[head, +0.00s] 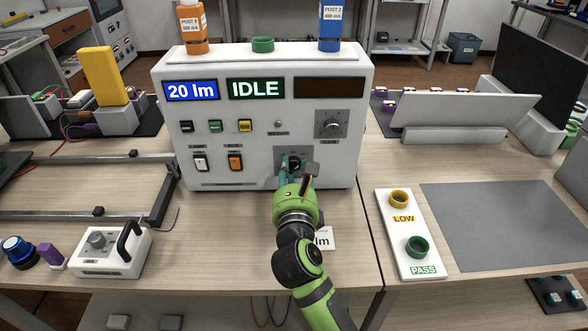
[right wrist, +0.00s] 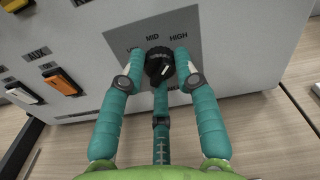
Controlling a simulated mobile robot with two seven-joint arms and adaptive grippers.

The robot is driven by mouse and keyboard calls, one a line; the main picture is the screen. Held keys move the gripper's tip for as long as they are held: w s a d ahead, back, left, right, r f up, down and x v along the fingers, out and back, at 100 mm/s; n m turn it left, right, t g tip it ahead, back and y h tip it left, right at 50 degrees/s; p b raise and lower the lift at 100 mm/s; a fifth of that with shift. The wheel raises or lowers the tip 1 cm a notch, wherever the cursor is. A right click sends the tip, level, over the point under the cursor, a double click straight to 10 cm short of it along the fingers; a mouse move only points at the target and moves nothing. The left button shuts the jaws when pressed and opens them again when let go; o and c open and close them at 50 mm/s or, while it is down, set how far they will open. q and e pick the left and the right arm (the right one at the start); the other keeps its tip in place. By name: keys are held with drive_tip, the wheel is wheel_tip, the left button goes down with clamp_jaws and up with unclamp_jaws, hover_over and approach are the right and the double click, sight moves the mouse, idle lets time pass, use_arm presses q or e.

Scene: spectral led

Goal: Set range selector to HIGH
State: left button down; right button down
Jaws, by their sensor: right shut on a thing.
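The range selector (right wrist: 160,64) is a black ridged knob on a dark grey plate marked MID and HIGH. A third label at the left is mostly hidden by a finger. A short white mark shows on the knob; I cannot tell surely which setting it indicates. My right gripper (right wrist: 158,58) has its teal fingers on both sides of the knob, shut on it. In the head view my right gripper (head: 293,163) reaches the lower right of the white instrument box (head: 265,90) and hides most of the knob. My left gripper is not in view.
Another knob (head: 332,124) sits above the selector. Two rocker switches, white (head: 200,162) and orange (head: 235,162), are to its left. A LOW/PASS tray (head: 408,240) and grey mat (head: 500,225) lie to the right. A white card (head: 324,238) lies beside my right arm.

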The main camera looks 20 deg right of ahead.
drive_tip(key=shift+r+m, duration=0.45)
drive_tip(key=shift+m, duration=0.55)
drive_tip(key=c, duration=0.9)
unclamp_jaws()
drive_tip(key=shift+f, duration=0.1)
drive_tip(key=shift+s+a+f, duration=0.1)
drive_tip(key=shift+s+f, duration=0.1)
drive_tip(key=shift+s, duration=0.1)
drive_tip(key=v, duration=1.1)
drive_tip(key=shift+s+r, duration=0.2)
